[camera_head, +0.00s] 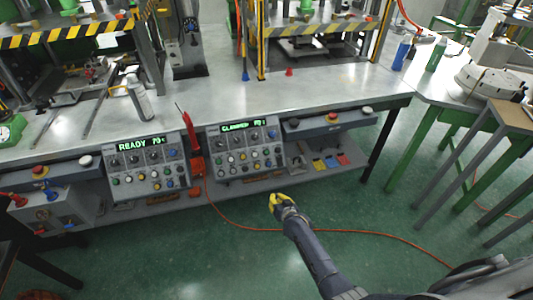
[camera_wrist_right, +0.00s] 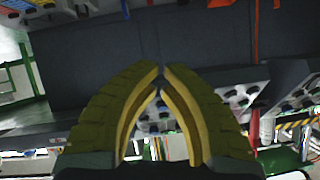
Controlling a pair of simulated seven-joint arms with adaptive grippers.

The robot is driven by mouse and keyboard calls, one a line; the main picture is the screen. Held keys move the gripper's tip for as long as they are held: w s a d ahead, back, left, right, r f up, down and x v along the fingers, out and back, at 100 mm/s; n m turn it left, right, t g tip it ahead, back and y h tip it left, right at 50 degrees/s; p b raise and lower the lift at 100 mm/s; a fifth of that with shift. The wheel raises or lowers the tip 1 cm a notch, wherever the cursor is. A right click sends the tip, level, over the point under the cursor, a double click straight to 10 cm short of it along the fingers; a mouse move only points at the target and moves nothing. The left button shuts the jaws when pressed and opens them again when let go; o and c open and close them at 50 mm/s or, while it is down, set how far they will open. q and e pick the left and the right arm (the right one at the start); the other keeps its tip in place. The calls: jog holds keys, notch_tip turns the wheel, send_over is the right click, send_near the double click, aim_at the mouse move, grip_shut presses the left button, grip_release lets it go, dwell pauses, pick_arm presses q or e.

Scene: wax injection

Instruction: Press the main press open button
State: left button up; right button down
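Two grey control panels with coloured buttons and knobs hang on the bench front. The left panel (camera_head: 146,167) has a green display reading READY, and the right panel (camera_head: 244,150) has one that seems to read CLAMPED. The button labels are too small to read, so I cannot tell which one is the main press open button. My right gripper (camera_head: 279,199) has yellow fingers and is in front of and below the right panel, apart from it. In the right wrist view its fingertips (camera_wrist_right: 162,69) meet with nothing between them. My left gripper is not in view.
The bench top (camera_head: 190,110) carries two presses with yellow-black striped frames and a spray bottle (camera_head: 138,99). A red emergency button (camera_head: 332,116) and a white button (camera_head: 367,110) sit right of the panels. An orange hose (camera_head: 345,231) crosses the open green floor.

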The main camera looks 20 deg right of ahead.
aim_at(267, 152)
jog(key=w+r+m+t, duration=0.2)
jog(key=w+r, duration=0.2)
jog(key=r, duration=0.7)
jog(key=w+r+m+t, duration=0.2)
jog(key=w+r+m, duration=0.1)
jog(key=r, duration=0.8)
jog(key=shift+w+d+t, duration=0.2)
jog(key=shift+w+t, duration=0.2)
jog(key=shift+w, duration=0.4)
jog(key=shift+f, duration=0.1)
jog(key=shift+w+f, duration=1.4)
jog(key=shift+w, duration=0.3)
jog(key=shift+w+f, duration=1.4)
jog(key=shift+w, duration=0.25)
jog(key=shift+w+f, duration=0.1)
jog(key=shift+w, duration=0.1)
jog(key=shift+w+f, duration=0.15)
jog(key=shift+f, duration=0.05)
